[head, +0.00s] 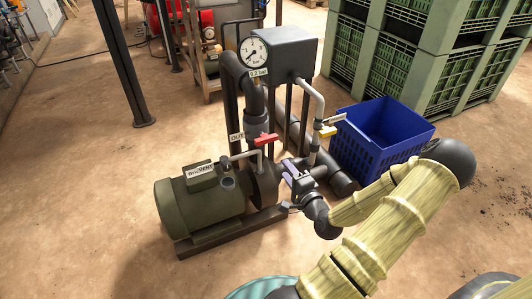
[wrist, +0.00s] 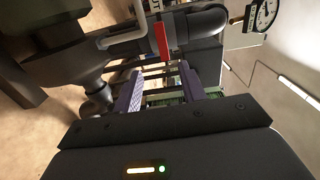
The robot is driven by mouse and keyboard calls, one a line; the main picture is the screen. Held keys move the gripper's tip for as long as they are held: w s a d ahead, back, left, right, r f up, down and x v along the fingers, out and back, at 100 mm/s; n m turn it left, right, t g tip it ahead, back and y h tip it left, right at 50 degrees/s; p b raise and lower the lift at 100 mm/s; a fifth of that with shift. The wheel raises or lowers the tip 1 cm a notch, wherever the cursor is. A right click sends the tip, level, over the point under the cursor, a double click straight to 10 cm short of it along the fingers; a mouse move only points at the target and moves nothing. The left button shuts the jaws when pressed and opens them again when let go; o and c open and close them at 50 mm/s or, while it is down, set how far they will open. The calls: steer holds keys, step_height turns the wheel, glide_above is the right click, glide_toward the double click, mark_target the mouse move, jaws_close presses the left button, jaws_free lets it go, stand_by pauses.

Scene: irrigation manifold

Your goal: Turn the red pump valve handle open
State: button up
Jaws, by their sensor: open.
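The red pump valve handle (head: 266,140) sits on the pipework beside the OUT label, above the green pump. It points to the right in the head view. In the wrist view the red handle (wrist: 163,39) is a narrow upright bar just beyond the fingertips. My gripper (head: 290,170) is to the lower right of the handle in the head view, apart from it. In the wrist view my gripper (wrist: 160,82) has its two purple-grey fingers spread, with nothing held between them. The red handle lies roughly in line with the gap.
The green pump (head: 200,206) stands left of my gripper. A yellow handle (head: 327,131) is on a pipe to the right. A pressure gauge (head: 253,51) is above. A blue crate (head: 375,143) and stacked green crates (head: 440,60) stand behind. The front-left floor is clear.

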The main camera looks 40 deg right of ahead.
mark_target(267, 142)
steer(key=shift+s+d, duration=0.2)
steer(key=shift+w, duration=0.1)
steer(key=b+x, duration=0.6)
steer(key=x, duration=1.1)
steer(key=shift+w+d+b, duration=0.1)
steer(key=shift+b, duration=0.3)
steer(key=shift+d+r, duration=0.1)
jaws_close()
